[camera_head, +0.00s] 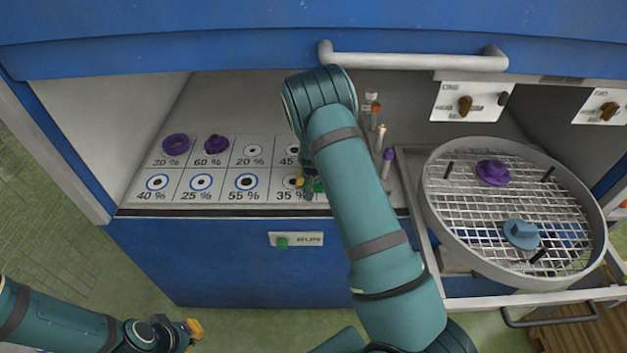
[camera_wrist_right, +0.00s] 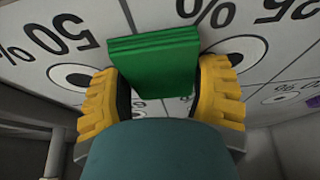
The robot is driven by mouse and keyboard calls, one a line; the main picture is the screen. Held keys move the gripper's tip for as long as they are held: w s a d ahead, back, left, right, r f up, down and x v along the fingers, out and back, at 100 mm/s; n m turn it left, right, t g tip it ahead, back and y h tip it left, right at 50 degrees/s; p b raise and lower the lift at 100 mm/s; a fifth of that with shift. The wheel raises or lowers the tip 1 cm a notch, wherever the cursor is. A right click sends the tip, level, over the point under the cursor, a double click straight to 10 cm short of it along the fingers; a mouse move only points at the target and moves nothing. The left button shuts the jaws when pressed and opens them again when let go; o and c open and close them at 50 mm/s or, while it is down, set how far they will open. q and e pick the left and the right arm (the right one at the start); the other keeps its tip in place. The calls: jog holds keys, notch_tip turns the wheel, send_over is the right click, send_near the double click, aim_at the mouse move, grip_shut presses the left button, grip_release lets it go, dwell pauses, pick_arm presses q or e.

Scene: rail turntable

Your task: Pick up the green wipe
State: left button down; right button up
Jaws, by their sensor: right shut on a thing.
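The green wipe (camera_wrist_right: 150,62) is a folded green block between the yellow fingers of my right gripper (camera_wrist_right: 160,92) in the right wrist view. The gripper is shut on it, just over the marked white panel. In the head view only a little of the green wipe (camera_head: 318,186) shows, beside my right gripper (camera_head: 307,184), mostly hidden behind my right arm. My left gripper (camera_head: 193,328) is low at the left of the head view, over the floor and far from the wipe. Its finger opening cannot be made out.
The panel (camera_head: 222,168) has percentage-marked spots, with purple pieces (camera_head: 215,145) on the back row. Upright tools (camera_head: 380,138) stand just right of my right arm. A round mesh basket (camera_head: 428,205) fills the right side. A grey handle bar (camera_head: 415,62) crosses above.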

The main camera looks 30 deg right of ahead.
jog(key=shift+r, duration=0.1)
notch_tip(320, 180, up, 4)
jog(key=shift+w+a+r+p, duration=0.1)
jog(key=shift+r+p, duration=0.05)
jog(key=shift+p, duration=0.3)
jog(key=s+a, duration=0.4)
jog(key=s, duration=0.3)
jog(key=s+a, duration=0.5)
jog(key=s, duration=0.3)
jog(key=shift+s+a+f, duration=0.15)
jog(key=shift+s+f, duration=0.1)
jog(key=shift+f, duration=0.05)
jog(key=o, duration=0.5)
jog(key=c, duration=0.5)
